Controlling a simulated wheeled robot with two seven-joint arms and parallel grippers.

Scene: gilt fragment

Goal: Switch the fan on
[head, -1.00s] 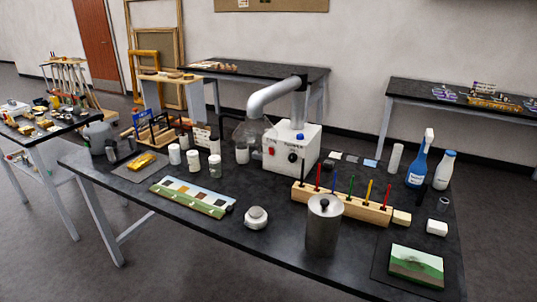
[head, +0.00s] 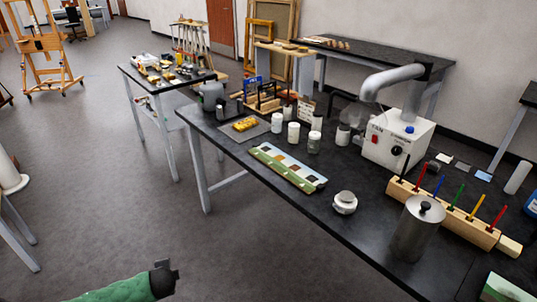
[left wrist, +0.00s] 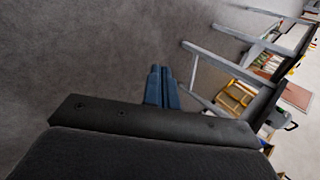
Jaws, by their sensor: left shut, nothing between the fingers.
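The fan unit (head: 388,150) is a white box with a grey bent duct on top, standing on the far side of the black bench in the head view. Its front carries a red switch (head: 375,139), a dark knob (head: 396,151) and small lettering; a blue button (head: 409,129) is on top. I cannot tell the switch's position. My left gripper (head: 166,268) is at the bottom of the head view, over the floor and well short of the bench. In the left wrist view its blue fingers (left wrist: 161,88) are together and empty. My right gripper is not in view.
Open floor (head: 110,210) lies left of the bench.

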